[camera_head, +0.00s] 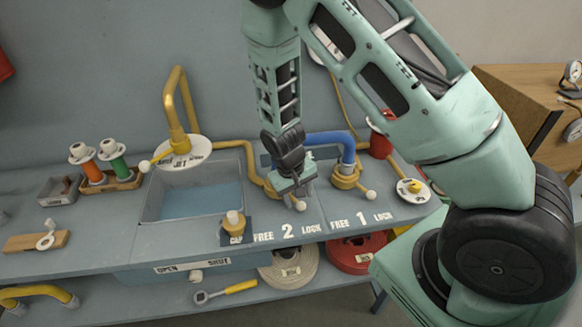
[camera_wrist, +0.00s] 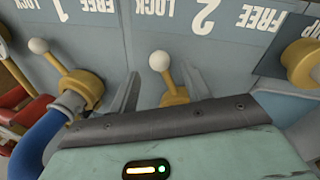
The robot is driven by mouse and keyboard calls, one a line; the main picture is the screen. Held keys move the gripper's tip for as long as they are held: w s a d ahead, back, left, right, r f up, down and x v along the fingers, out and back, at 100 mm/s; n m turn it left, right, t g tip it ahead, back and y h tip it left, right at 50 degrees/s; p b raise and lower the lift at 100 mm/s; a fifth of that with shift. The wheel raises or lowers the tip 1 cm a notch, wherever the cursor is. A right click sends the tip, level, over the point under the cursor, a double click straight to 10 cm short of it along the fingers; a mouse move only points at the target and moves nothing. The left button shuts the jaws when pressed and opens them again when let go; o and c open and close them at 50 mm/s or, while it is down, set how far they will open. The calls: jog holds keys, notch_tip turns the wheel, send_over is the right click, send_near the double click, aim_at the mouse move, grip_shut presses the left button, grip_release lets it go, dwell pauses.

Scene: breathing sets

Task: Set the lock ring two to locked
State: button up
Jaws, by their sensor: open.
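Lock ring two is a yellow ring with a lever ending in a white ball (camera_head: 301,204). It is on the bench behind the label "FREE 2 LOCK" (camera_head: 288,232). My gripper (camera_head: 298,190) is over it and hides most of the ring in the head view. In the wrist view the lever of lock ring two (camera_wrist: 161,62) stands between the two spread fingers of my gripper (camera_wrist: 160,88). Its ball points toward the label, between the "2" and "LOCK". I cannot tell whether a finger touches the lever. The gripper is open.
Lock ring one (camera_head: 345,180), with a blue hose (camera_head: 330,139) and its own white-ball lever, is just right. A sink (camera_head: 192,200) with a yellow spout and a capped fitting (camera_head: 234,222) are left. Coiled hoses (camera_head: 290,270) lie on the shelf below.

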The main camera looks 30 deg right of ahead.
notch_tip(320, 180, up, 14)
jog(key=a+b, duration=0.1)
jog(key=a, duration=0.1)
jog(key=shift+a+b, duration=0.3)
jog(key=shift+w, duration=0.1)
